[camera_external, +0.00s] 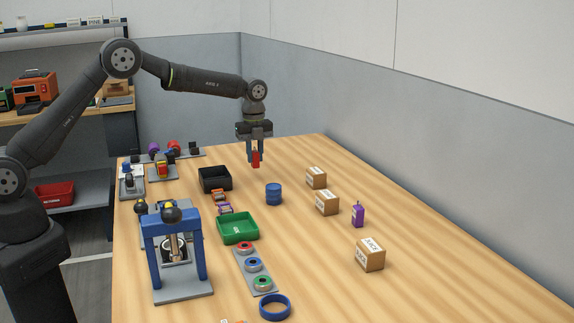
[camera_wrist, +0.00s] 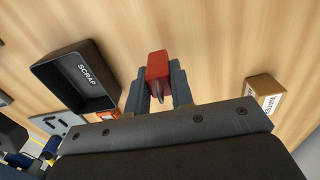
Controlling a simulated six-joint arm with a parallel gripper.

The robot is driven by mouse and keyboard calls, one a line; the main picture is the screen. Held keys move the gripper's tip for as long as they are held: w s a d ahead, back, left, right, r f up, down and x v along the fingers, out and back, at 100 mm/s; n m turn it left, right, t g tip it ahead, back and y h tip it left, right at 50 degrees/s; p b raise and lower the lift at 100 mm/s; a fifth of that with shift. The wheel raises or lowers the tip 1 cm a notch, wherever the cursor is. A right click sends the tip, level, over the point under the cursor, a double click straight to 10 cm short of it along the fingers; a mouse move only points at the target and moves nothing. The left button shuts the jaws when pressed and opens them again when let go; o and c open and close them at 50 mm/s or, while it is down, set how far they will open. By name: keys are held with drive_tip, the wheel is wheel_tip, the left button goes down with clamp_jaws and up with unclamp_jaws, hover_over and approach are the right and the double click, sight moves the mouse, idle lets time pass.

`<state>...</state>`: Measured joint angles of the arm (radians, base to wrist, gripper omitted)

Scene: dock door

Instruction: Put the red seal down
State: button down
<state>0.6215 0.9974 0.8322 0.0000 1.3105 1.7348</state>
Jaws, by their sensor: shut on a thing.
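The red seal (camera_external: 256,159) is a small red block held between the fingers of my gripper (camera_external: 256,153), above the far part of the table. In the wrist view the red seal (camera_wrist: 158,66) shows between the two grey fingertips of my gripper (camera_wrist: 158,80), which is shut on it. Bare wood lies below and around it in that view. The seal appears clear of the table, though the exact height is hard to tell.
A black scrap bin (camera_external: 215,180) is left of my gripper and shows in the wrist view (camera_wrist: 76,76). A blue press (camera_external: 178,255) stands front left. The right side has free wood.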

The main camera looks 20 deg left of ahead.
sight(255, 163)
drive_tip(key=shift+f, duration=1.8)
drive_tip(key=shift+f, duration=0.15)
drive_tip(key=c, duration=1.3)
unclamp_jaws()
drive_tip(key=shift+o, duration=0.2)
wheel_tip(255, 163, up, 12)
drive_tip(key=shift+r, duration=0.2)
drive_tip(key=shift+f, duration=0.15)
wheel_tip(255, 163, down, 12)
drive_tip(key=shift+r, duration=1.9)
